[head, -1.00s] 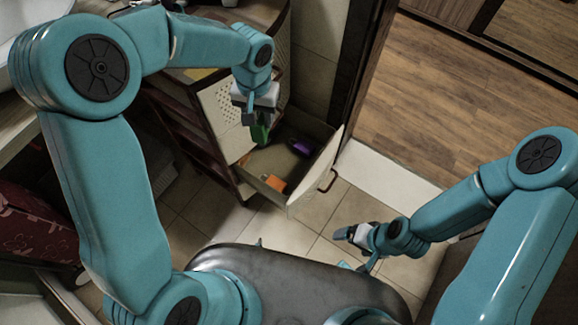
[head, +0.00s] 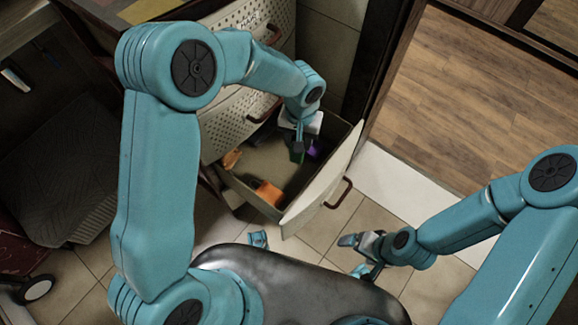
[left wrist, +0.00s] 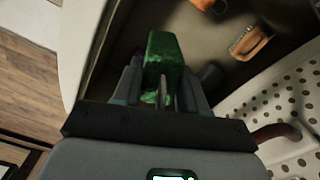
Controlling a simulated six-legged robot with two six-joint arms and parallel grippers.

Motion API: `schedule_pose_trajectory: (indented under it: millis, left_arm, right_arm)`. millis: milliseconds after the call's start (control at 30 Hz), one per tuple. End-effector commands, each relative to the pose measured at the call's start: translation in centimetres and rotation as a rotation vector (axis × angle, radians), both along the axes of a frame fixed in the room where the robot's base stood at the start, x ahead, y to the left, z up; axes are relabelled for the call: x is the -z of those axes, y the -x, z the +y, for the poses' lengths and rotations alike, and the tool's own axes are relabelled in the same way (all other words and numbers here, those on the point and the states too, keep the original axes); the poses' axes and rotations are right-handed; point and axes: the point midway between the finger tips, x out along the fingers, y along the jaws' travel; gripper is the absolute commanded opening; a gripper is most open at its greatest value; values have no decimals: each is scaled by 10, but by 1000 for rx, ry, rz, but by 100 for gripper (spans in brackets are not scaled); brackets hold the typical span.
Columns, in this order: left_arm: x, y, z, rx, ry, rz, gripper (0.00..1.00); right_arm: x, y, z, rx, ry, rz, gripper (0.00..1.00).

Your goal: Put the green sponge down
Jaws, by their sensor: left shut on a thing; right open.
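The green sponge (head: 297,151) is in my left gripper (head: 299,140), inside the outline of the open drawer (head: 237,188) near its far right corner. In the left wrist view the sponge (left wrist: 162,62) stands out between the two fingers of the left gripper (left wrist: 160,85), which are shut on it. Whether the sponge touches the drawer floor cannot be told. My right gripper (head: 358,255) is open and empty, low over the tiled floor in front of the drawer.
In the drawer lie an orange-handled brush (head: 268,192), another orange item (head: 232,159) and a purple item (head: 315,149) close beside the sponge. The middle of the drawer floor is bare. The drawer front (head: 325,180) has a dark handle.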

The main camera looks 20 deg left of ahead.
Motion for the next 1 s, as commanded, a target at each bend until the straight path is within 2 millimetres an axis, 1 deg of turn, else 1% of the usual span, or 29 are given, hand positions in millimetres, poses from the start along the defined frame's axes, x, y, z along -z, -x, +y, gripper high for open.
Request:
schedule_pose_trajectory:
  millis: [33, 67, 167, 300, 433, 533, 633, 667, 867, 933, 1000]
  left_arm:
    - [12, 3, 0, 1, -1, 5, 13]
    - [19, 3, 0, 2, -1, 6, 13]
    - [47, 6, 1, 1, -1, 8, 13]
    - [89, 8, 1, 2, 0, 7, 13]
    - [119, 7, 2, 1, -1, 6, 13]
    - [131, 6, 2, 1, 0, 4, 13]
    - [136, 4, 4, 0, 0, 2, 13]
    - [136, 3, 7, -2, 0, 1, 13]
    - [136, -11, 41, -5, 0, 1, 13]
    - [146, -10, 41, 2, 0, 4, 13]
    - [148, -11, 40, 1, 0, 3, 13]
  right_arm:
    - [5, 0, 0, 0, 0, 0, 91]
    - [7, 0, 0, 0, 0, 0, 91]
    - [16, 0, 0, 0, 0, 1, 91]
    - [28, 0, 0, 0, 0, 1, 91]
    - [36, 0, 0, 0, 0, 1, 91]
    - [39, 0, 0, 0, 0, 1, 91]
    - [40, 0, 0, 0, 0, 1, 91]
    - [40, 0, 0, 0, 0, 1, 91]
    - [44, 0, 0, 0, 0, 1, 91]
    - [50, 0, 0, 0, 0, 1, 91]
    - [50, 0, 0, 0, 0, 1, 91]
